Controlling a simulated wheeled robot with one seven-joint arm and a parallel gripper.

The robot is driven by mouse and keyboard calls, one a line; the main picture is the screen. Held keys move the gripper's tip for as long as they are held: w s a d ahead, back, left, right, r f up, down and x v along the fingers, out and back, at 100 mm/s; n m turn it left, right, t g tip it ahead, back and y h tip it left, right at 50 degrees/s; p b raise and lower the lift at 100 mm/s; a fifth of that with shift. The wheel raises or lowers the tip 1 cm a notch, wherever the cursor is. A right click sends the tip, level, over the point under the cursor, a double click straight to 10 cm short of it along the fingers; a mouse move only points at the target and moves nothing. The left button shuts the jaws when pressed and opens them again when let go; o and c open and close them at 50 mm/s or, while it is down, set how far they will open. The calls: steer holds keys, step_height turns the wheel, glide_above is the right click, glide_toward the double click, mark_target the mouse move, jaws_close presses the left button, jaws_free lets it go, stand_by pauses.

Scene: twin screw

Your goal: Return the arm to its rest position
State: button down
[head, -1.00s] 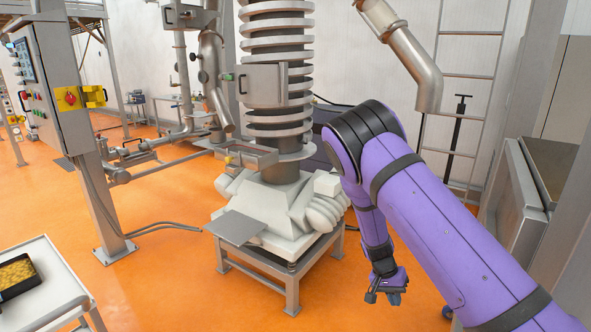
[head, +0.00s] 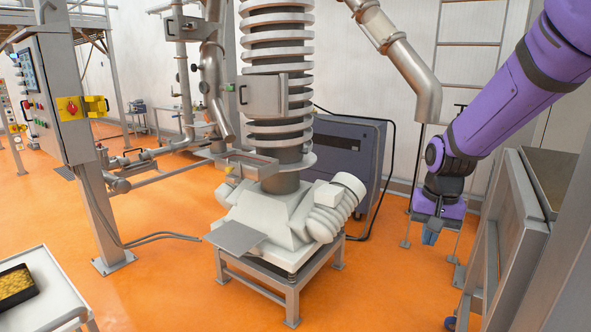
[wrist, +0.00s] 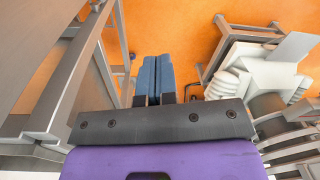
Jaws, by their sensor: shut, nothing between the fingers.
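My purple arm (head: 515,90) comes in from the upper right of the head view and bends down at a dark joint. My gripper (head: 430,237) hangs below it, pointing down at the right, with small blue fingers. In the wrist view my gripper (wrist: 155,72) shows two blue finger pads side by side and touching, with nothing between them. The gripper is clear of the machine base and to the right of it in the head view.
A spiral tower machine (head: 277,90) stands on a steel stand (head: 290,295) at centre. A steel cabinet frame (head: 515,215) is close to the right of my gripper. A dark grey unit (head: 350,150) stands behind. A white cart (head: 60,285) is at lower left. Orange floor lies open in front.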

steer(key=s+d+r+n+t, duration=0.1)
steer(key=s+r+n+t, duration=0.1)
steer(key=s+r, duration=0.5)
steer(key=s+d+r+n+t, duration=0.1)
steer(key=s+r, duration=0.7)
steer(key=s, duration=0.8)
steer(key=shift+s+n+t, duration=0.2)
steer(key=shift+n+t, duration=0.2)
steer(key=shift+t, duration=0.5)
steer(key=shift+d, duration=0.1)
